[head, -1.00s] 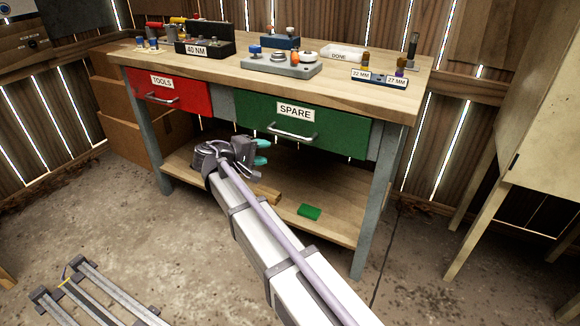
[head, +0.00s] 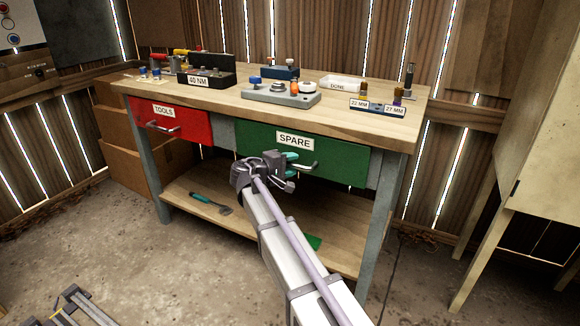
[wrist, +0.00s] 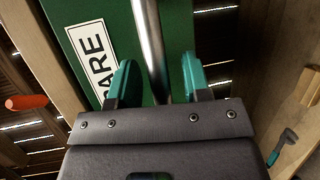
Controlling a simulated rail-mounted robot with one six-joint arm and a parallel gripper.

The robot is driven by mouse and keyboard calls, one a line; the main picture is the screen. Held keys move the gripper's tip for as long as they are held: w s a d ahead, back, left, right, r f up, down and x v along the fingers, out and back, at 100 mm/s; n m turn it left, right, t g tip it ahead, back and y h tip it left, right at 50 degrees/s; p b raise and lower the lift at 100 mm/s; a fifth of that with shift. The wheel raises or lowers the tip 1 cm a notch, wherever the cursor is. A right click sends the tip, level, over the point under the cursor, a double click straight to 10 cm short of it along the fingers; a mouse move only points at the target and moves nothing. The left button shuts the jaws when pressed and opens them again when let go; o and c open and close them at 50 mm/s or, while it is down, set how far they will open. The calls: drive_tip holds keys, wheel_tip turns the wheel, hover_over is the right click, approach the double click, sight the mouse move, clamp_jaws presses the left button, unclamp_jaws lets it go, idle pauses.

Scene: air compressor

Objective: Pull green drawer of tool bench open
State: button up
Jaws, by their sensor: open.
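The green drawer (head: 345,158), labelled SPARE, looks shut in the tool bench (head: 240,103). It also fills the upper middle of the wrist view (wrist: 180,20). Its silver handle (wrist: 151,45) runs between the teal fingers of my gripper (wrist: 156,80) in the wrist view. My gripper is open, with a finger on each side of the handle and a gap on both sides. In the head view my gripper (head: 300,165) is at the drawer front and partly covers the handle (head: 313,170).
A red TOOLS drawer (head: 185,128) is to the left. Several tools and trays stand on the bench top. The lower shelf (head: 185,208) holds a teal-handled tool (head: 210,203) and a green piece (head: 314,241). The floor in front is clear near the bench.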

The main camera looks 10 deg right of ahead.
clamp_jaws()
idle(0.3)
drive_tip(key=shift+s, duration=0.15)
